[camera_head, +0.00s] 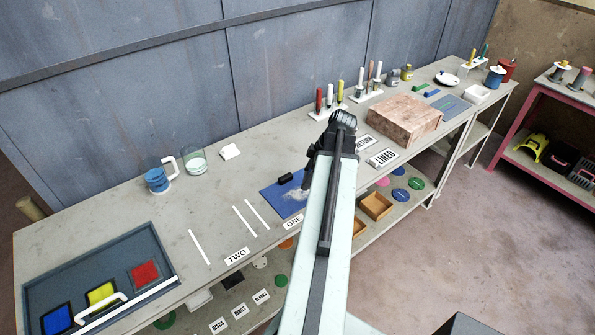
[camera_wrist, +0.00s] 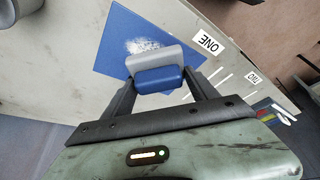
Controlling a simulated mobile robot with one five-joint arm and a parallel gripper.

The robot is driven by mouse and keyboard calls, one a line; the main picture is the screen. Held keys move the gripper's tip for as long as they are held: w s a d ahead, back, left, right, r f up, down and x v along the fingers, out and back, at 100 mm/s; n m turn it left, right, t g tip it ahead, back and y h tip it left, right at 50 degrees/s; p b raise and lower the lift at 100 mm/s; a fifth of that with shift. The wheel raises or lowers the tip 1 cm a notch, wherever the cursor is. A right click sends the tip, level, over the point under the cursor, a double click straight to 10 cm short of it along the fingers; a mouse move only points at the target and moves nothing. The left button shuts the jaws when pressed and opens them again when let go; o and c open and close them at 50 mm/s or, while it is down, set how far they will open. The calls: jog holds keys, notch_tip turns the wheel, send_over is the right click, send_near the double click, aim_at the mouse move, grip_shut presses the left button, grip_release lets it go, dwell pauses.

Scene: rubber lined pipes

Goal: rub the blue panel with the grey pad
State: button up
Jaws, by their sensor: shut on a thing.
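The blue panel (camera_head: 269,203) lies flat on the bench beside the ONE label, with a pale powdery patch on it. It also shows in the wrist view (camera_wrist: 112,50), where the patch (camera_wrist: 143,46) lies just beyond the pad. The grey pad (camera_wrist: 154,58) has a blue block on its near side. My gripper (camera_wrist: 160,78) is shut on it, one finger at each end. The pad is over the panel; I cannot tell whether it touches. In the head view my arm hides part of the panel, and my gripper (camera_head: 312,172) is at its right side.
White strips (camera_head: 251,217) and the TWO label (camera_head: 236,256) lie left of the panel. A tray (camera_head: 93,268) with coloured squares is at the left end. A blue mug (camera_head: 157,180) and a glass (camera_head: 195,163) stand behind; a brown block (camera_head: 404,117) sits right.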

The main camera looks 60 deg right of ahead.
jog(key=shift+s+f, duration=0.1)
jog(key=shift+f, duration=0.1)
jog(key=b, duration=0.6)
send_over(303, 196)
jog(key=s, duration=0.2)
jog(key=f, duration=0.5)
jog(key=shift+w+d+f, duration=0.25)
jog(key=shift+d+f, duration=0.05)
jog(key=shift+f+b, duration=1)
jog(key=shift+f, duration=0.05)
